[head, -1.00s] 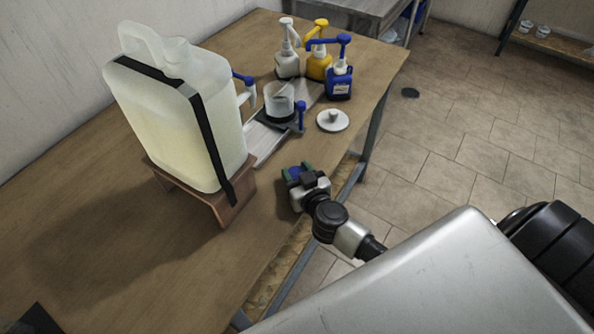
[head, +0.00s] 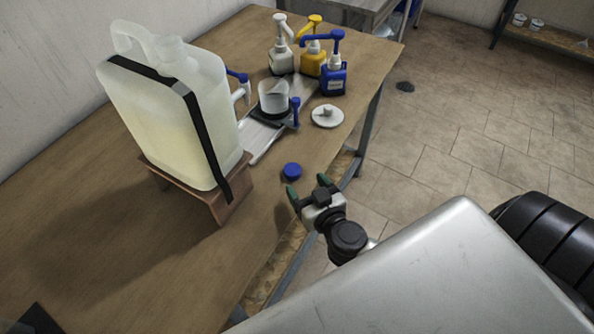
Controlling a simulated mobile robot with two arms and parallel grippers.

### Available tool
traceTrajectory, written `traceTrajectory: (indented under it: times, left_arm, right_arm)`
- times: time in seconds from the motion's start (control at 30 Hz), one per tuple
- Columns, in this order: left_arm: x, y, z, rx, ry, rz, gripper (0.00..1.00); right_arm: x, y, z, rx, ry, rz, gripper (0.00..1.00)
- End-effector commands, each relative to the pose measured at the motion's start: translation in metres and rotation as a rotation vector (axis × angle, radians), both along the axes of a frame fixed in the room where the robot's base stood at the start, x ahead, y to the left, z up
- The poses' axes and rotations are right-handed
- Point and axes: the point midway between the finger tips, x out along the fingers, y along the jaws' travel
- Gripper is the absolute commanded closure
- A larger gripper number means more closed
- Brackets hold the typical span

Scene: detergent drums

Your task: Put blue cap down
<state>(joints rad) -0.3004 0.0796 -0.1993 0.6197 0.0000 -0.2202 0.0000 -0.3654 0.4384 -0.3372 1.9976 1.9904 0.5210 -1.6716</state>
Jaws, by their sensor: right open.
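The blue cap (head: 292,171) lies on the wooden table (head: 110,270), near its right edge. My right gripper (head: 307,185) is open and empty, with its green-tipped fingers apart. It is just in front of the cap, toward the table's edge, and a small gap shows between them. A large translucent drum (head: 165,110) with a black strap rests on a brown stand (head: 233,190) to the left of the cap.
Behind the cap stand a clear cup (head: 274,97) on a dark base, a white lid (head: 327,117), and white (head: 281,58), yellow (head: 313,60) and blue (head: 334,78) pump bottles. The table between stand and cap is clear. Tiled floor lies right.

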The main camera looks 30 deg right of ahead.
Motion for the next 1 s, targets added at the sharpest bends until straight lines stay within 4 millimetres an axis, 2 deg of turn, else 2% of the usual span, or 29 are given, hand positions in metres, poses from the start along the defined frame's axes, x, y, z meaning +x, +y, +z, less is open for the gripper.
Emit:
traceTrajectory:
  times: [0.1,0.3,0.87,1.0]
  left_arm:
    - [0.000,0.000,-0.001,0.000,0.000,0.000,0.32]
    - [0.000,0.000,-0.002,0.000,-0.001,0.000,0.32]
    - [0.001,-0.001,-0.002,-0.001,-0.001,-0.001,0.32]
    - [0.001,-0.001,-0.002,-0.001,-0.001,-0.001,0.32]
  right_arm:
    - [-0.022,0.001,0.002,-0.001,0.002,0.001,0.28]
    - [-0.040,0.002,0.005,0.000,0.000,0.000,0.28]
    - [-0.041,0.002,0.006,0.000,-0.001,0.000,0.28]
    - [-0.040,0.011,0.015,0.016,-0.035,0.045,0.28]
